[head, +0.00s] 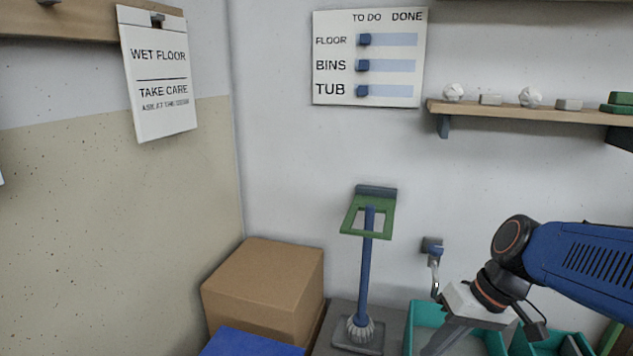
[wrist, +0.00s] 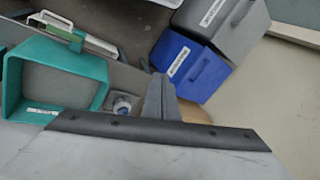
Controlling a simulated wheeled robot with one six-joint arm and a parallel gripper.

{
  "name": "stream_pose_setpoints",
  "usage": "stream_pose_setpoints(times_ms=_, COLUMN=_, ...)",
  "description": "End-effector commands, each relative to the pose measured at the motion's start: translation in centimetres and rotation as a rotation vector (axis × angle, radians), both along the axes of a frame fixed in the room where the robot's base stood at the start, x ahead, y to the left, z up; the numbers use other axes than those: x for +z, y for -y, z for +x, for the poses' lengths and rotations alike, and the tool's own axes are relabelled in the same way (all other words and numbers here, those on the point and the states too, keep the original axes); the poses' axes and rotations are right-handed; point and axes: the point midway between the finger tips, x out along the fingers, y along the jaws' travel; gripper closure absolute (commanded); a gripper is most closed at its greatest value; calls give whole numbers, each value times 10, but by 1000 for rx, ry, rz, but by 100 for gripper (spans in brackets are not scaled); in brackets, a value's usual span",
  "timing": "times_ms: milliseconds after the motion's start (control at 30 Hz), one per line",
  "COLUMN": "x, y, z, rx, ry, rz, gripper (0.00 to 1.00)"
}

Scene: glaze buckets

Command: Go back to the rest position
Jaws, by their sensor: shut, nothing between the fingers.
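My gripper (head: 440,342) hangs from my blue arm at the lower right of the head view, its grey fingers pointing down over the front of a teal bin (head: 424,311). In the wrist view my gripper (wrist: 158,90) shows its fingers together, with nothing held between them. There the fingertips appear between the teal bin (wrist: 57,110) at left and a blue bucket (wrist: 203,75) at right. The lower end of my gripper is cut off by the head view's bottom edge.
A blue post with a green frame (head: 367,250) stands left of my gripper. A cardboard box (head: 262,280) sits in the corner. A wall hook (head: 433,250) is close behind my gripper. A shelf (head: 530,110) is above. A grey bucket (wrist: 232,28) is beside the blue one.

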Motion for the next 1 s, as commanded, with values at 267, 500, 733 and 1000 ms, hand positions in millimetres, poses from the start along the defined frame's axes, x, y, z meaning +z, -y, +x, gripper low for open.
stream_pose_setpoints(times_ms=267, x=1, y=37, z=-36, rx=-103, ry=136, rz=-235, gripper=100)
stream_pose_setpoints(times_ms=500, x=8, y=62, z=-50, rx=-181, ry=257, rz=-351, gripper=100)
stream_pose_setpoints(times_ms=733, x=10, y=70, z=-52, rx=-206, ry=293, rz=-380, gripper=100)
stream_pose_setpoints(times_ms=1000, x=10, y=69, z=-52, rx=-205, ry=292, rz=-380, gripper=100)
